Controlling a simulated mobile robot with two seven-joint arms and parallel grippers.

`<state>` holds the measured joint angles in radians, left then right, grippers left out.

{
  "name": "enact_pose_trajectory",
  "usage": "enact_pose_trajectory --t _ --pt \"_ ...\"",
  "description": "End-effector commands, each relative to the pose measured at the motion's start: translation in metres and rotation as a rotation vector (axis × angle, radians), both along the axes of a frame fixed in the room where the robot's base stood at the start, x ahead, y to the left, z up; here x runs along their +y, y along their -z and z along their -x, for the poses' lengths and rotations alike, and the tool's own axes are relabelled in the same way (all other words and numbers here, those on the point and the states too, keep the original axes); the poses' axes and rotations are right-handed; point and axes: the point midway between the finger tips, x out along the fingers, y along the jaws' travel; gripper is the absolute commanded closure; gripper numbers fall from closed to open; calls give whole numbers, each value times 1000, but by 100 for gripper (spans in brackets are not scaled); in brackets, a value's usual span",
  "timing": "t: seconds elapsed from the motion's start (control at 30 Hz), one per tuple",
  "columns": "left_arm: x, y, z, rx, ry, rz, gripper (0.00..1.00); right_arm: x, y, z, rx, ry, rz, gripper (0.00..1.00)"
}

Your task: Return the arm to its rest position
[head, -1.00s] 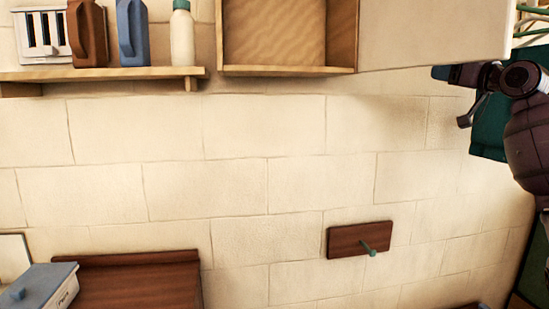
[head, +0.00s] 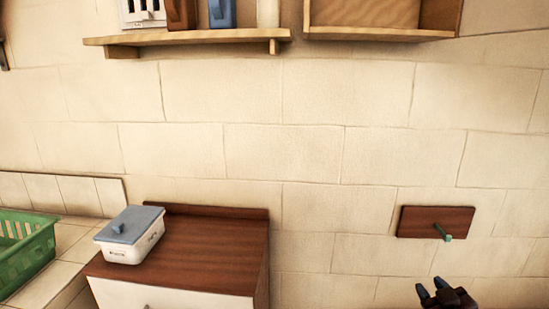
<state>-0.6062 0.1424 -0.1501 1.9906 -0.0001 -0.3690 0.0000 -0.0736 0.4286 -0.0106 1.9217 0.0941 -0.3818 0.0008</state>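My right gripper (head: 431,285) shows at the bottom right edge in the head view, dark with two bluish fingertips. The fingertips stand apart with nothing seen between them, so it is open and empty. It is in front of the tiled wall, below the brown wall plate with a green peg (head: 436,222). Most of the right arm is out of the picture. My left gripper is not in view.
A brown cabinet (head: 200,255) carries a white box with a blue-grey lid (head: 130,235). A green basket (head: 25,255) is at left. A wooden shelf (head: 190,38) with containers and an open wooden wall box (head: 380,34) are above. The wall between is clear.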

Motion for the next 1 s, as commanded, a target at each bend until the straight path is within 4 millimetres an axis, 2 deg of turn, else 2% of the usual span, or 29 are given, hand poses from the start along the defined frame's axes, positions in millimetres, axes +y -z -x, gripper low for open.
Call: enact_pose_trajectory --t 0.03,0.2,0.4,0.5,0.6,0.7,1.0 --pt "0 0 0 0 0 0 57 15 26 21 34 -2 -13 63" --pt "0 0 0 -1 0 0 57 56 92 88 155 4 -70 63" --pt "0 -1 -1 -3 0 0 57 89 154 166 308 42 -185 63" --pt "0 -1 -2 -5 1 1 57 94 174 195 366 71 -217 63" --pt "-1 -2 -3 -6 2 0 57 93 186 215 402 92 -230 63" --pt "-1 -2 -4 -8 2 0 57 91 191 225 421 100 -230 63" --pt "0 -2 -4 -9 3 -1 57 90 193 227 425 102 -228 63"
